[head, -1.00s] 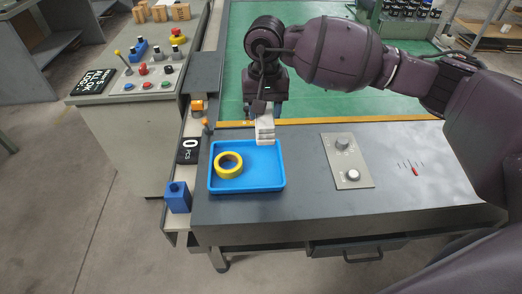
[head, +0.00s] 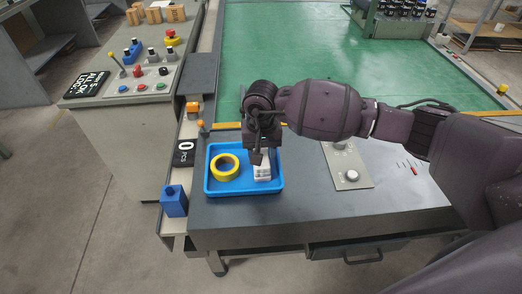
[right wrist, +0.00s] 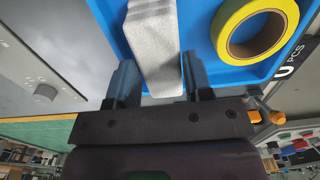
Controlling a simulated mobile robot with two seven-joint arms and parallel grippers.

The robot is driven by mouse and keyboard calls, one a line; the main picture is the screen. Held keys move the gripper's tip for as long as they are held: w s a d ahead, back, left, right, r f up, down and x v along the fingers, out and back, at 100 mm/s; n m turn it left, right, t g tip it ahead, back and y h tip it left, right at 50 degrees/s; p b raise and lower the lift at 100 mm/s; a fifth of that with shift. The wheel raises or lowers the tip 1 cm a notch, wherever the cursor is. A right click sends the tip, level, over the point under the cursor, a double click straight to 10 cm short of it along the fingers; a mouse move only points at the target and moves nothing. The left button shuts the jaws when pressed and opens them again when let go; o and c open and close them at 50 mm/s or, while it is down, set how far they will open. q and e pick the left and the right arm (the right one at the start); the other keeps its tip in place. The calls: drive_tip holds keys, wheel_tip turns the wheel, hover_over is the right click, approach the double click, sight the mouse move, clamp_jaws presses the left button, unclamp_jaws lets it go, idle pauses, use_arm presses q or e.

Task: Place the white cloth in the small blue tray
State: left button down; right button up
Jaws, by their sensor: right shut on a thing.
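The white cloth (head: 262,172) looks like a small folded stack. It is over the right part of the small blue tray (head: 231,192). My right gripper (head: 260,157) is shut on the cloth from above, and its fingers hide part of it. In the right wrist view the cloth (right wrist: 155,50) sits between the two fingers (right wrist: 155,85), with the blue tray (right wrist: 202,77) behind it. I cannot tell whether the cloth touches the tray floor. My left gripper is not in view.
A yellow tape roll (head: 225,167) lies in the left part of the tray. A grey control panel (head: 347,166) is set on the bench to the right. A blue block (head: 173,201) stands left of the tray. The bench front (head: 300,212) is clear.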

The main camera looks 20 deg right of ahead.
drive_tip(key=shift+f, duration=0.15)
drive_tip(key=o, duration=0.4)
drive_tip(key=shift+f, duration=0.1)
drive_tip(key=o, duration=0.5)
wheel_tip(320, 180, up, 12)
drive_tip(key=shift+r+p, duration=0.25)
drive_tip(key=shift+p, duration=0.1)
